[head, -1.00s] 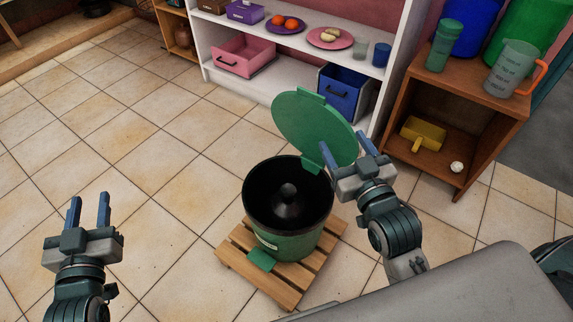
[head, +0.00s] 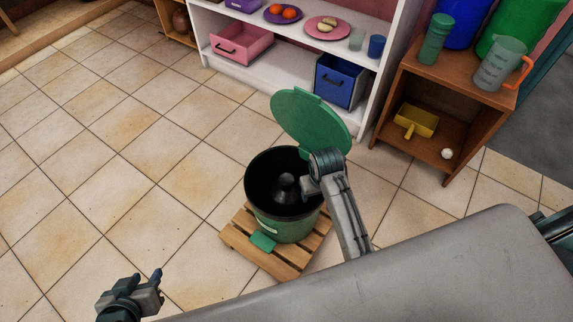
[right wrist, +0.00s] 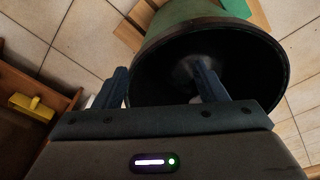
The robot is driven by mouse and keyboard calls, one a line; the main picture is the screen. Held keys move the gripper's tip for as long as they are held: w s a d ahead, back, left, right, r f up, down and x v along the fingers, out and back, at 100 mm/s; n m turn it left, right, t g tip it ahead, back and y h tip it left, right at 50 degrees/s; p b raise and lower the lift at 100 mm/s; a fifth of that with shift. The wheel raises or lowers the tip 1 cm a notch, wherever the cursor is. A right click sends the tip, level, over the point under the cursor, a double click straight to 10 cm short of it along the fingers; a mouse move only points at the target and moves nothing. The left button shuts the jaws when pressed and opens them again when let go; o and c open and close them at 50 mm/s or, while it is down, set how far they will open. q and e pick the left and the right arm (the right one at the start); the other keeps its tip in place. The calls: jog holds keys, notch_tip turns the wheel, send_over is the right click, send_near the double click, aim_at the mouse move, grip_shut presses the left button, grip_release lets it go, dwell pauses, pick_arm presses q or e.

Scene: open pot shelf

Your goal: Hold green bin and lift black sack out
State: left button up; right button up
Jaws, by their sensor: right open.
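The green bin (head: 292,230) stands upright on a wooden slatted pallet, its round lid (head: 308,118) raised at the back. The black sack (head: 286,188) sits inside, its knotted top showing in the dark opening. My right gripper (right wrist: 162,85) is open at the bin's right rim; in the right wrist view one finger is outside the bin (right wrist: 185,22) and the other over its opening.
The pallet (head: 240,245) rests on a tiled floor with free room to the left. A white shelf (head: 265,70) with crates and plates stands behind. A brown cabinet (head: 415,75) holding a jug and a yellow scoop (head: 416,121) is at the right.

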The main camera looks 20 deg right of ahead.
jog(key=g, duration=0.1)
send_over(286, 181)
jog(key=shift+s+d+r, duration=0.35)
jog(key=shift+w+a+r, duration=0.1)
jog(key=shift+w+a, duration=0.1)
jog(key=shift+w, duration=0.2)
notch_tip(286, 181, down, 5)
jog(key=shift+f+b, duration=0.1)
jog(key=shift+b, duration=0.75)
notch_tip(286, 181, down, 5)
jog(key=shift+r+b, duration=0.1)
jog(key=shift+b, duration=0.65)
jog(key=shift+f, duration=0.4)
pick_arm(q)
jog(key=w+r+t, duration=0.4)
jog(key=r+t, duration=0.3)
jog(key=r, duration=0.3)
jog(key=w+r+t, duration=0.4)
jog(key=r+t, duration=0.3)
jog(key=r, duration=0.3)
jog(key=shift+a+h, duration=0.3)
